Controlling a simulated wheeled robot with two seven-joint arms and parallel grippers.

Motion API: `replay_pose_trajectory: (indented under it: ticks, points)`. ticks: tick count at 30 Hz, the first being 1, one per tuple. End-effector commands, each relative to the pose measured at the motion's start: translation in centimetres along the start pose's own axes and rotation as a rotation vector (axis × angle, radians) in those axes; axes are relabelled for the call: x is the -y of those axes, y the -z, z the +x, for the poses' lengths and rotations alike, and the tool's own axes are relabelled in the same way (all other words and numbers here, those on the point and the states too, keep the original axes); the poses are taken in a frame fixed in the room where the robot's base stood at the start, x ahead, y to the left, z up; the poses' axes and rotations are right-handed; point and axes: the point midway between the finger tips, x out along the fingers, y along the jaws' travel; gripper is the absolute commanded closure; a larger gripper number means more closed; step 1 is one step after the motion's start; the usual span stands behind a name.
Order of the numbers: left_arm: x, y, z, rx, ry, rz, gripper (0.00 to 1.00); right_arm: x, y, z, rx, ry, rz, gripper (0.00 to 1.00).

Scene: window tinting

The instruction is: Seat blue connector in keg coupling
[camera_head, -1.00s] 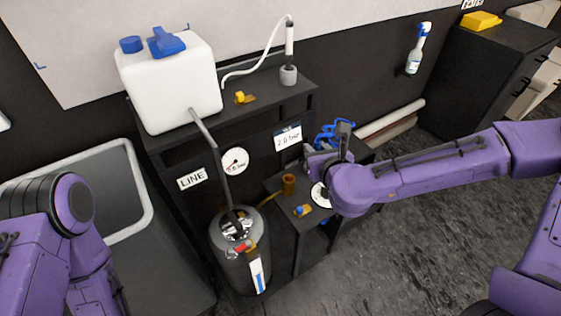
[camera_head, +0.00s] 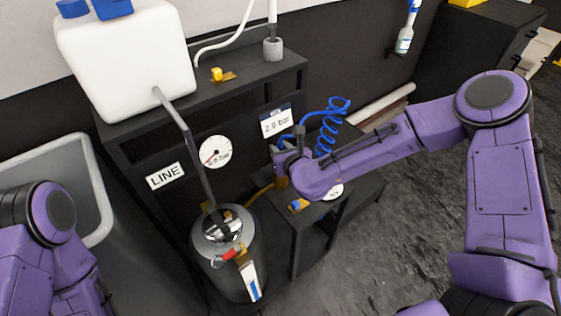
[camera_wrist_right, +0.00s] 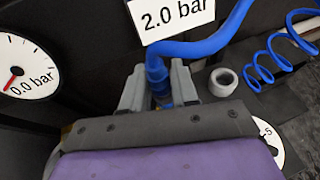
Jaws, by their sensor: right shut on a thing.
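My right gripper (camera_wrist_right: 158,90) is shut on the blue connector (camera_wrist_right: 156,68), which sits upright between the grey fingers with its blue hose rising and bending right. In the head view my right gripper (camera_head: 284,160) is over the low black stand beside the keg (camera_head: 230,265). A brass-coloured cylinder (camera_head: 281,183), seemingly the coupling, shows just below it, mostly hidden. The connector's lower end is hidden, so I cannot tell whether it touches the cylinder. My left arm shows at the lower left; its gripper is out of view.
The blue hose coil (camera_head: 325,135) hangs behind my right wrist. A blue-knobbed valve (camera_head: 299,205) lies on the low stand (camera_head: 325,217). A grey ring holder (camera_wrist_right: 222,81) is right of my fingers. The line gauge (camera_head: 215,152) reads near zero; a card reads 2.0 bar (camera_head: 276,121).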

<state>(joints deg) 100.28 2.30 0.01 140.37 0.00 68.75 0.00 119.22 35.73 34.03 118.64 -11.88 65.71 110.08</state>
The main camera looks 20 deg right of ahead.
Motion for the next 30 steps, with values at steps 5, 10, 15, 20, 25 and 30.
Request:
replay_pose_trajectory:
  ticks: [5,10,15,20,25,30]
  points:
    - [0.0,-0.1,0.1,0.0,0.0,0.0,0.15,0.0,3.1,1.1,-0.008,-0.001,-0.004,1.0]
    - [0.0,-0.1,0.2,0.0,0.0,0.0,0.15,0.0,3.7,1.2,-0.011,-0.001,-0.003,1.0]
    - [0.0,-0.1,0.2,0.0,0.0,0.0,0.15,0.0,3.7,1.2,-0.01,-0.001,-0.003,0.46]
    - [0.0,-0.1,0.2,0.0,0.0,0.0,0.15,0.0,3.4,1.2,-0.006,-0.001,-0.002,0.46]
    - [0.0,-0.1,0.2,0.0,0.0,0.0,0.15,0.0,3.2,0.3,-0.003,-0.001,-0.001,0.46]
    - [0.0,-0.2,0.4,0.0,0.0,0.0,0.15,0.0,3.1,-3.5,-0.001,-0.002,0.002,0.46]
